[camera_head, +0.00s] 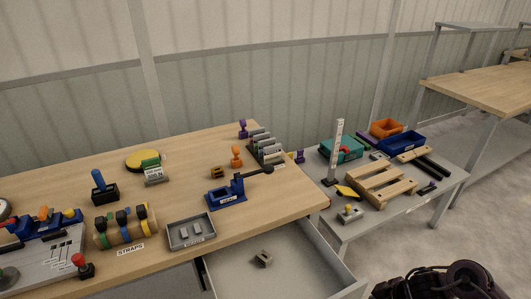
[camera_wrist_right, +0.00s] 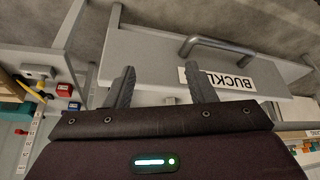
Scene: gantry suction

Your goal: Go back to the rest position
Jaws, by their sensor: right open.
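My right gripper (camera_wrist_right: 160,72) shows in the right wrist view with its two dark fingers apart and nothing between them. Beyond it is the front of a pulled-out drawer (camera_wrist_right: 150,58) with a metal handle (camera_wrist_right: 218,45) and a label that reads "BUCKL", partly hidden by a finger. I cannot tell whether the fingers touch the drawer front. In the head view, a dark part of my right arm (camera_head: 440,284) shows at the bottom right, beside the drawer. My left gripper is not in view.
The open drawer (camera_head: 240,284) holds a small grey part (camera_head: 262,259). The wooden workbench (camera_head: 75,173) carries a grey tray (camera_head: 173,235), a blue clamp (camera_head: 226,197) and strap rolls. A grey side table (camera_head: 400,207) holds a pallet (camera_head: 378,186) and bins. Floor at right is clear.

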